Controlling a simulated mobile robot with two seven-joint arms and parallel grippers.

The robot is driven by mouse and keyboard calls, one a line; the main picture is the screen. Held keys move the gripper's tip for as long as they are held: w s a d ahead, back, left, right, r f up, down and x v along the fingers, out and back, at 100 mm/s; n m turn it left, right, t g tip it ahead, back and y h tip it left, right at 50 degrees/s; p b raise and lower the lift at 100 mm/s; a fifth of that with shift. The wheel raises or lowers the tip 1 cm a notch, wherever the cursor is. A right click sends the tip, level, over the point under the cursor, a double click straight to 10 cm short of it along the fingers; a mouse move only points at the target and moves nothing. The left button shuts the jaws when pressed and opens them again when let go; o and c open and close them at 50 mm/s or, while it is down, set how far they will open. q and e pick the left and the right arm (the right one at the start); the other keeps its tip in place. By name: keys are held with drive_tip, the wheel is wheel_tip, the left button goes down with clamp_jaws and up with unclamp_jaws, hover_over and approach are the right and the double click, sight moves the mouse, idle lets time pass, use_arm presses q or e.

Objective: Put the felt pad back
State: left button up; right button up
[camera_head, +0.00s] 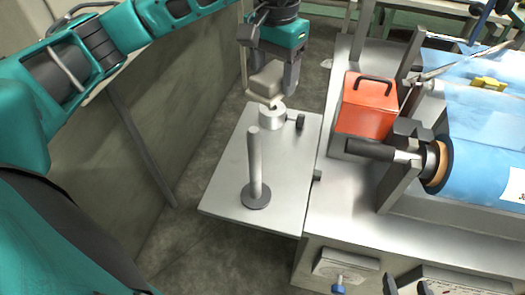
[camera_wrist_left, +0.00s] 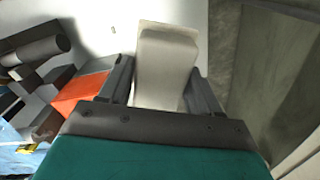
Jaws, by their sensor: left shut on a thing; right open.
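A beige, block-like pad, which I take to be the felt pad (camera_head: 265,80), is held at the back end of the metal side shelf. My left gripper (camera_head: 290,78) is shut on it from above. In the left wrist view the pad (camera_wrist_left: 166,65) sits between the two dark fingers and sticks out past them. Its lower end is just above or touching a short pale cylinder (camera_head: 271,119) on the shelf; I cannot tell which. Two dark fingertips at the bottom right edge look like my right gripper (camera_head: 406,287), apart and empty.
The side shelf (camera_head: 222,190) carries an upright grey post (camera_head: 254,160) on a round base. An orange box (camera_head: 365,105) with a black handle and a blue film roll (camera_head: 485,155) stand to the right. The shelf's front left is clear.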

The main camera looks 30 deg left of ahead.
use_arm(q)
drive_tip(key=b, duration=0.1)
hover_over(271, 155)
wheel_tip(271, 155, down, 15)
drive_tip(key=shift+r, duration=0.1)
wheel_tip(271, 155, down, 5)
drive_tip(key=shift+r, duration=0.2)
drive_tip(key=shift+a+f, duration=0.1)
drive_tip(key=shift+f, duration=0.15)
use_arm(e)
drive_tip(key=shift+w+a+f, duration=0.15)
drive_tip(key=shift+a+f, duration=0.15)
drive_tip(key=shift+a, duration=0.05)
use_arm(q)
drive_tip(key=shift+f+b, duration=0.2)
drive_tip(key=shift+b, duration=0.25)
drive_tip(key=o, duration=1)
use_arm(e)
drive_tip(key=shift+w+a, duration=0.1)
use_arm(q)
drive_tip(key=shift+r, duration=0.15)
